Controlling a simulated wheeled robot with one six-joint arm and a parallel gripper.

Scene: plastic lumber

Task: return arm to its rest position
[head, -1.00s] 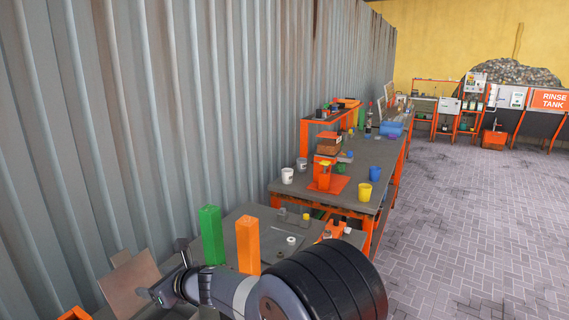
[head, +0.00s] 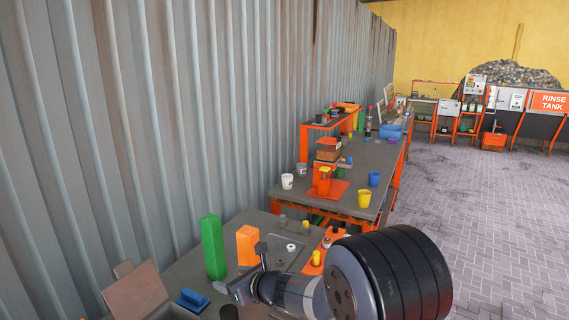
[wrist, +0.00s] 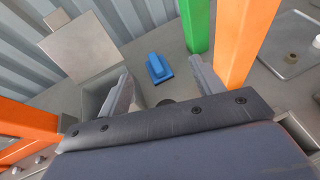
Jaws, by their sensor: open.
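My gripper (wrist: 163,95) is open in the wrist view, its two grey fingers apart with nothing between them. In the head view my gripper (head: 250,285) is over the near workbench, partly side-on, with my dark arm behind it. A blue block-like tool (wrist: 158,68) lies on the bench beyond the fingers; it also shows in the head view (head: 193,300). A green post (head: 214,248) and an orange post (head: 247,246) stand upright close by. In the wrist view the orange post (wrist: 245,40) rises right of the right finger.
A corrugated wall (head: 150,130) runs along the left. The farther bench (head: 330,203) carries cups and an orange press (head: 323,182). The paved floor at right is clear.

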